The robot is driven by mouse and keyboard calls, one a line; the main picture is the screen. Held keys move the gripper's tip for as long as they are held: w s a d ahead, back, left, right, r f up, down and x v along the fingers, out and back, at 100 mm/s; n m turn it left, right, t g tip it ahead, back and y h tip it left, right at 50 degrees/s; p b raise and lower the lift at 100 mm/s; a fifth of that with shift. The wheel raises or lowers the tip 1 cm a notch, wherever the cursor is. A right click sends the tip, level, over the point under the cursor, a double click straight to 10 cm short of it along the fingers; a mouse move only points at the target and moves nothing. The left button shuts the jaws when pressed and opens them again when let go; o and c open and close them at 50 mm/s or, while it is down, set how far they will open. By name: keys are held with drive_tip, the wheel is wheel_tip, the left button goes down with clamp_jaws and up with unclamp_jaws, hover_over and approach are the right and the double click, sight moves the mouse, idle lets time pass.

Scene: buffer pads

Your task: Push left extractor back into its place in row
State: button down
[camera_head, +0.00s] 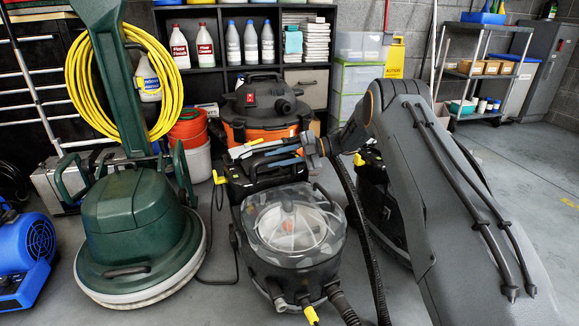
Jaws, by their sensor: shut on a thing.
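The left extractor (294,232) is a black machine with a clear domed tank lid, standing on the floor in the middle of the head view. Hoses and a yellow-tipped fitting show at its front bottom. My gripper (262,158) reaches in from the right at the extractor's upper rear and is shut on its black handle. The exact contact is partly hidden by the fingers. A second black extractor (372,198) with a yellow part stands to the right, largely hidden behind my arm.
A green floor machine (140,225) stands close on the left, with a cord between it and the extractor. An orange and black vacuum (265,110) is directly behind. A blue blower (25,255) sits far left. Shelves (250,50) line the wall. Open floor lies at right.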

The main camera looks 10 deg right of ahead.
sight(287, 155)
drive_tip(key=shift+w+r, duration=0.1)
drive_tip(key=shift+w, duration=0.2)
drive_tip(key=c, duration=1.6)
unclamp_jaws()
drive_tip(key=shift+o, duration=0.2)
drive_tip(key=p+v, duration=0.2)
drive_tip(key=v, duration=0.5)
drive_tip(key=shift+d, duration=0.4)
